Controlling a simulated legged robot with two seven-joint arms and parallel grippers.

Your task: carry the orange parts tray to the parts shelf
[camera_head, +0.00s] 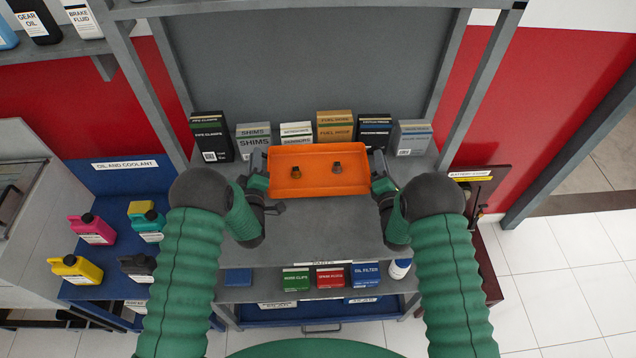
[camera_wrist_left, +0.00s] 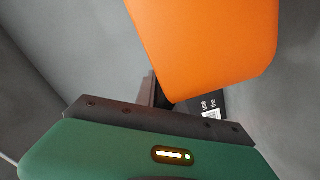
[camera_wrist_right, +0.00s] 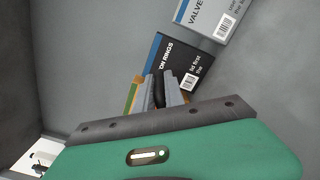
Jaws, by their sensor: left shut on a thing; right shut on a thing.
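The orange parts tray (camera_head: 318,184) is level in the head view, with two small dark brown parts (camera_head: 337,167) in it. It is over the grey parts shelf (camera_head: 320,235), in front of a row of boxes; I cannot tell whether it touches the shelf. My left gripper (camera_head: 259,164) is shut at the tray's left end, and the tray (camera_wrist_left: 210,45) fills the upper part of the left wrist view. My right gripper (camera_head: 377,165) is at the tray's right end. Its fingers (camera_wrist_right: 163,92) are close together around a dark piece; the tray is not seen in that view.
Behind the tray stand boxes, including a black one (camera_head: 211,136), a tan one (camera_head: 334,126) and a grey one (camera_head: 412,138). Shelf uprights flank both sides. The shelf front is clear. A lower shelf holds small boxes (camera_head: 365,275); a blue rack at left holds bottles (camera_head: 92,229).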

